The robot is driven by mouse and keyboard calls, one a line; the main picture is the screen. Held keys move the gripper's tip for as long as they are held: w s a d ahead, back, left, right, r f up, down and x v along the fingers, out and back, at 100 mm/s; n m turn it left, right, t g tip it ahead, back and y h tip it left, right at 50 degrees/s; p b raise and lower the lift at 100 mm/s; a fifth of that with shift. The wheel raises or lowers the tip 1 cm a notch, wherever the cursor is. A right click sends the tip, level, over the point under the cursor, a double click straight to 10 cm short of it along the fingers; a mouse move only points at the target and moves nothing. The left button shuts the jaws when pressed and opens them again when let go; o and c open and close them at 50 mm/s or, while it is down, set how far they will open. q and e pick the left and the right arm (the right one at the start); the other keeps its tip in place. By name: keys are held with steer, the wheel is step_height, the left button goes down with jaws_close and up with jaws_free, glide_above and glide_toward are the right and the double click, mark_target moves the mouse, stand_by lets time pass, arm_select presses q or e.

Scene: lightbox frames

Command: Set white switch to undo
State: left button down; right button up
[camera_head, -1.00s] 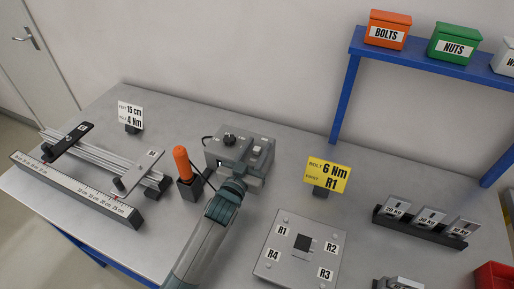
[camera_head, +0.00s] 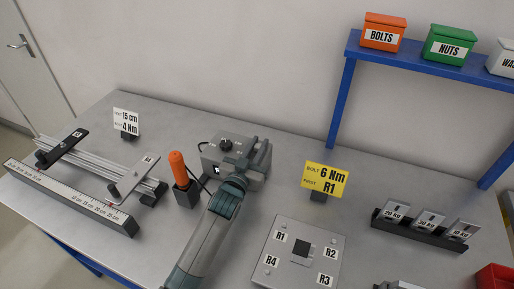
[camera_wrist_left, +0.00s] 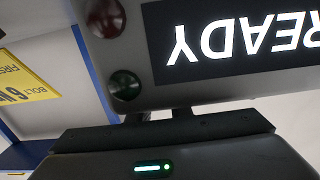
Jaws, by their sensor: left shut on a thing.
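The grey control box (camera_head: 228,150) stands at the back middle of the table, with a black knob (camera_head: 226,144) on its top left. My left gripper (camera_head: 261,152) is over the right part of the box top, where the white switch sits. It is shut on the switch, which its fingers hide, so the switch's setting cannot be read. In the left wrist view, the box's screen (camera_wrist_left: 235,42) reads READY upside down, beside a red lamp (camera_wrist_left: 103,17) and a dark green lamp (camera_wrist_left: 125,84).
An orange-handled tool (camera_head: 178,166) stands in a dark holder just left of my left arm. A yellow sign (camera_head: 325,179) and a grey plate (camera_head: 272,252) marked R1 to R4 are to the right. A ruler rig (camera_head: 75,200) lies at the left.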

arm_select(q)
steer(key=c, duration=1.6)
jaws_free()
steer(key=shift+w, duration=0.1)
steer(key=shift+s+a, duration=0.2)
steer(key=shift+s, duration=0.35)
steer(key=b+v, duration=0.4)
steer(key=v, duration=1.2)
steer(key=shift+s, duration=0.1)
